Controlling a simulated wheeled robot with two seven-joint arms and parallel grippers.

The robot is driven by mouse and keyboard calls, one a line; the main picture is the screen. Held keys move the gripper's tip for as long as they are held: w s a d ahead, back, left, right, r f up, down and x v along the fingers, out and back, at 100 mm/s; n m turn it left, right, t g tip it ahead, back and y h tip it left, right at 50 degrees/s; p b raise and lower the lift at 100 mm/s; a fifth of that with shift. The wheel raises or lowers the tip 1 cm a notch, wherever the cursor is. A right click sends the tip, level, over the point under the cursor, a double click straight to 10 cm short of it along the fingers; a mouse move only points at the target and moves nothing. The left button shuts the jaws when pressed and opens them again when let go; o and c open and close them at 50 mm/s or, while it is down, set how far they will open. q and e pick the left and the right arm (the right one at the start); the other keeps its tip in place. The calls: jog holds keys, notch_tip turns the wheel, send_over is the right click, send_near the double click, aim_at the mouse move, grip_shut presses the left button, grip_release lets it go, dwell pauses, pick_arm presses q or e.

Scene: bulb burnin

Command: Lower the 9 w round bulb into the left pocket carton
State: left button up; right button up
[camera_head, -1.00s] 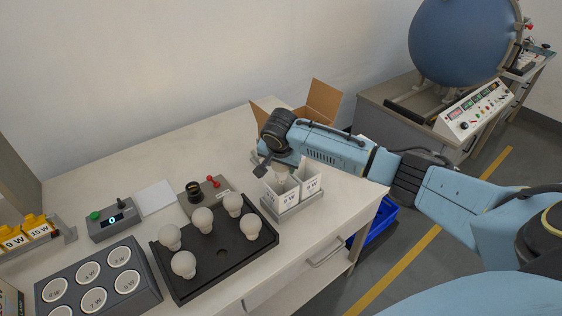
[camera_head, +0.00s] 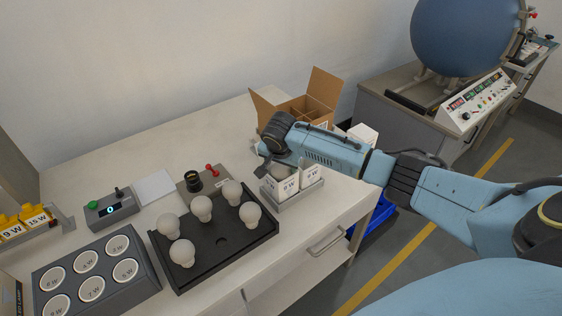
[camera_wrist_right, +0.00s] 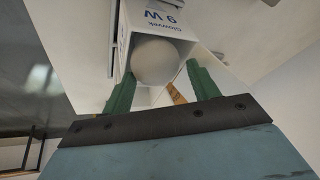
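Two white open-topped cartons stand side by side in a grey holder (camera_head: 296,200) on the bench. The left carton (camera_head: 279,187) lies just under my right gripper (camera_head: 274,162); the right carton (camera_head: 311,174) is empty as far as I can see. In the right wrist view, the frosted round bulb (camera_wrist_right: 156,62) sits in the mouth of the carton marked 9 W (camera_wrist_right: 153,21), between the green fingers of my right gripper (camera_wrist_right: 160,70). The gripper hides the bulb in the head view. My left gripper is out of view.
A black tray (camera_head: 222,241) with several white bulbs stands left of the cartons. A grey panel with a black socket and red lever (camera_head: 210,171) is behind it. An open divided cardboard box (camera_head: 320,95) stands behind my right gripper.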

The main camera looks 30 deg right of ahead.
jog(key=shift+o, duration=1.3)
jog(key=p+v, duration=0.1)
jog(key=v, duration=1.2)
jog(key=shift+r, duration=0.2)
jog(key=shift+a, duration=0.1)
